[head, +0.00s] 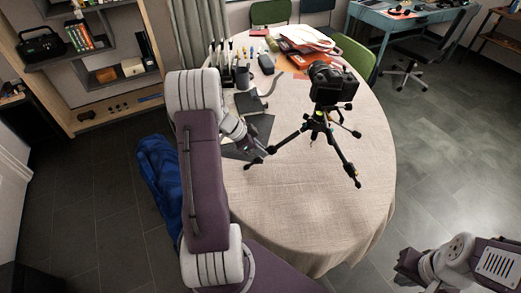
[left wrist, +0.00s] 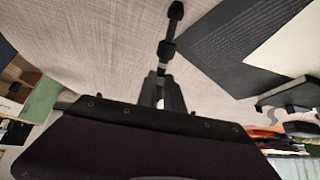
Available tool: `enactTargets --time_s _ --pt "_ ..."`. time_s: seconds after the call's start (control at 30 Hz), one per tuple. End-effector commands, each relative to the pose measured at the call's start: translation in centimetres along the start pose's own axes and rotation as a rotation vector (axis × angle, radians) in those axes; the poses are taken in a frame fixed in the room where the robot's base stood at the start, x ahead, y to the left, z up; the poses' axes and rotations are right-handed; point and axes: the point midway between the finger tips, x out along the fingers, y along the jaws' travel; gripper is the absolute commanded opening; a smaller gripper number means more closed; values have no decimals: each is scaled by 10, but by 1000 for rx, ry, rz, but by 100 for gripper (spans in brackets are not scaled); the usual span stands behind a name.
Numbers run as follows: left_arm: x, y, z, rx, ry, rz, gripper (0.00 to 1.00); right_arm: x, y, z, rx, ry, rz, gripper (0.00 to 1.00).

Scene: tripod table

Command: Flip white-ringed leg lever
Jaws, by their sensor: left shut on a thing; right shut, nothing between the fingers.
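A black tripod (head: 318,118) with a camera (head: 331,84) on top stands on the round table, its legs spread. One leg points left toward my left gripper (head: 263,150). In the left wrist view this dark leg (left wrist: 169,28) runs down to my left gripper (left wrist: 162,88), whose fingers are shut on it. A small pale band (left wrist: 162,68) shows on the leg just ahead of the fingers; the lever itself is hidden or too small to make out. My right gripper (head: 408,268) is shut and empty, at the lower right, away from the tripod.
The round table (head: 300,215) has a beige cloth, with free room in front of the tripod. A dark notebook (head: 250,135) lies beside my left gripper. A dark mug (head: 242,77) with pens, papers (head: 306,38) and a grey lamp-like item stand behind. A green chair (head: 353,55) is behind the table.

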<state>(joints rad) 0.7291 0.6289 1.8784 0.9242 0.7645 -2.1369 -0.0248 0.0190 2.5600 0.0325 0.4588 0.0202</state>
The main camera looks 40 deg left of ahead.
Motion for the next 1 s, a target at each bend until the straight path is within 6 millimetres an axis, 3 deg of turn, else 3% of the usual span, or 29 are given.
enactTargets --time_s 1.0 --pt "-13 0 -3 0 1 -2 0 3 0 0 0 0 0 0"
